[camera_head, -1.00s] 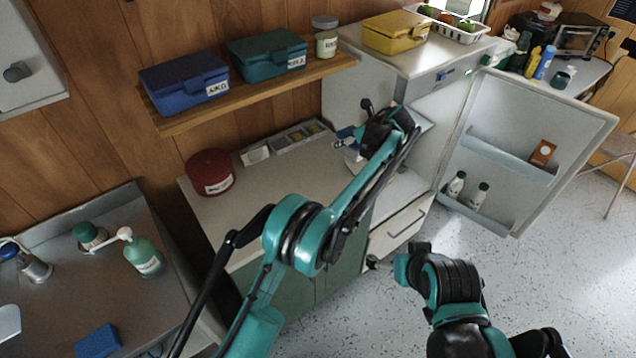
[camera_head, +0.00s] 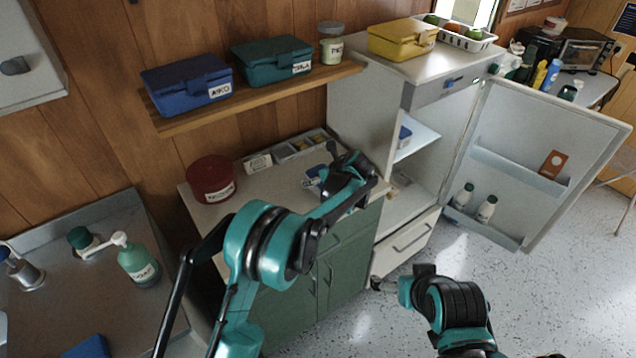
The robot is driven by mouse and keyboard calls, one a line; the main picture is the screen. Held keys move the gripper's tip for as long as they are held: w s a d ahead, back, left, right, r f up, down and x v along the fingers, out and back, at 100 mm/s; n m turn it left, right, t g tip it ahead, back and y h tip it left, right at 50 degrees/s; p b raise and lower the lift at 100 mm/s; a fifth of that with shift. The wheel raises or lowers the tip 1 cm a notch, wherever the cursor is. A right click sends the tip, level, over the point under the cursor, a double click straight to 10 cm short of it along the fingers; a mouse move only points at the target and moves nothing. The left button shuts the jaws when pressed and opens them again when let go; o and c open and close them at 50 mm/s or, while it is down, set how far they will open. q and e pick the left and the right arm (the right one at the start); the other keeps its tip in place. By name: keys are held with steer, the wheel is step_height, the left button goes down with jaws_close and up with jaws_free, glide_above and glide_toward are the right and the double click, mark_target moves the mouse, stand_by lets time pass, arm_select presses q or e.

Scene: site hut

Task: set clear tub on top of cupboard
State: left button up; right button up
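The cupboard (camera_head: 335,275) is green with two doors, a drawer and a pale worktop. My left gripper (camera_head: 334,182) is over the right part of this worktop, reaching from the left. A small tub with blue and clear-whitish parts (camera_head: 313,177) shows at its left side, mostly hidden by the gripper. It appears to be the clear tub, and the gripper seems shut on it, though the fingers are hard to make out. I cannot tell whether the tub touches the worktop.
A dark red tin (camera_head: 211,180) and a sectioned tray (camera_head: 300,146) stand on the worktop. The fridge (camera_head: 365,115) is open, its door (camera_head: 540,130) swung right. A blue-and-white item (camera_head: 404,133) stands inside. A shelf (camera_head: 270,95) with boxes overhangs the worktop.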

arm_select(q)
steer(key=shift+f, duration=0.45)
steer(key=shift+f, duration=0.2)
steer(key=o, duration=1.4)
